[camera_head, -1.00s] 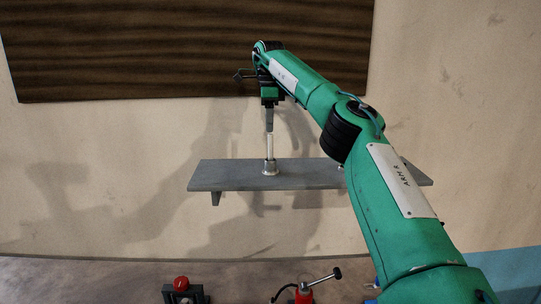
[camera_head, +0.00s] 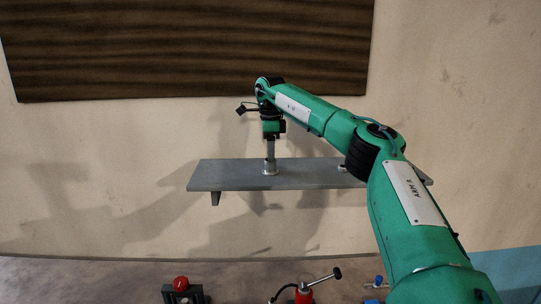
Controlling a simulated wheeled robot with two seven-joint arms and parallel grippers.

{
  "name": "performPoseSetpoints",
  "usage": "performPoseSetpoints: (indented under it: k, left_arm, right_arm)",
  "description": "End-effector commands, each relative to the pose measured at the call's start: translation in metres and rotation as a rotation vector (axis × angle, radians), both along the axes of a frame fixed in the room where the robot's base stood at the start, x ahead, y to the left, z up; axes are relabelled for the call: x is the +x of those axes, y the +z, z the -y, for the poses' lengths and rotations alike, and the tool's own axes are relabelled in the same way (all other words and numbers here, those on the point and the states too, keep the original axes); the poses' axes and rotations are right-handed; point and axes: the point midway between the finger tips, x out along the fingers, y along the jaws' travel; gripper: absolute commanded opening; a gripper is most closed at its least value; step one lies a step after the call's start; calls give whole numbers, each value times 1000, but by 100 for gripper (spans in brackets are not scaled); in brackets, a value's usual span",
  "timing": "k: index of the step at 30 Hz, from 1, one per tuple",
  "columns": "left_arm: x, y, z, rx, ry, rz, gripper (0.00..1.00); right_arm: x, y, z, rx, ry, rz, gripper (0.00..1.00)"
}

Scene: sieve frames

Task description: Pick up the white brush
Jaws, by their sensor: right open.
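The white brush (camera_head: 270,170) stands upright on the grey wall shelf; only its pale lower end shows below my fingers, and its handle is hidden. My right gripper (camera_head: 270,158) points straight down over the brush, with its grey fingers around or just in front of the handle. It is open; whether the fingers touch the handle cannot be told. My left gripper is not in view.
The grey shelf (camera_head: 225,177) has bare room left of the brush. A small pale object (camera_head: 342,168) stands on it to the right, partly hidden by my arm. Below are a red button (camera_head: 181,283) and a red device with a black-tipped lever (camera_head: 305,291).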

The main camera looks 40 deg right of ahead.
Motion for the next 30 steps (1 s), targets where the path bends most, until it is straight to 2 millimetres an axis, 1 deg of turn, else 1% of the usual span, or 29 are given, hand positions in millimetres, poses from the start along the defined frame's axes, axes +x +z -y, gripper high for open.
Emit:
performPoseSetpoints:
  k: [2,3,5,6,9,17,21,26,30]
  left_arm:
    - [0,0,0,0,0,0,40]
    - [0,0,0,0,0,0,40]
    - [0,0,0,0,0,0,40]
    - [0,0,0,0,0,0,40]
    - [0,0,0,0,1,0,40]
    - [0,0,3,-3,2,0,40]
    - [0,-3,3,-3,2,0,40]
    - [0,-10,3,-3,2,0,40]
    - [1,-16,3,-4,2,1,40]
  right_arm:
    - [0,0,0,0,0,0,40]
    - [0,0,0,0,0,0,36]
    - [0,1,0,0,0,0,24]
    - [0,1,0,0,0,0,17]
    - [0,1,0,0,0,0,0]
    - [0,1,0,0,0,0,0]
    - [0,4,0,0,-1,0,0]
    - [1,18,-1,0,-1,4,0]
    - [1,38,-1,0,-1,4,0]
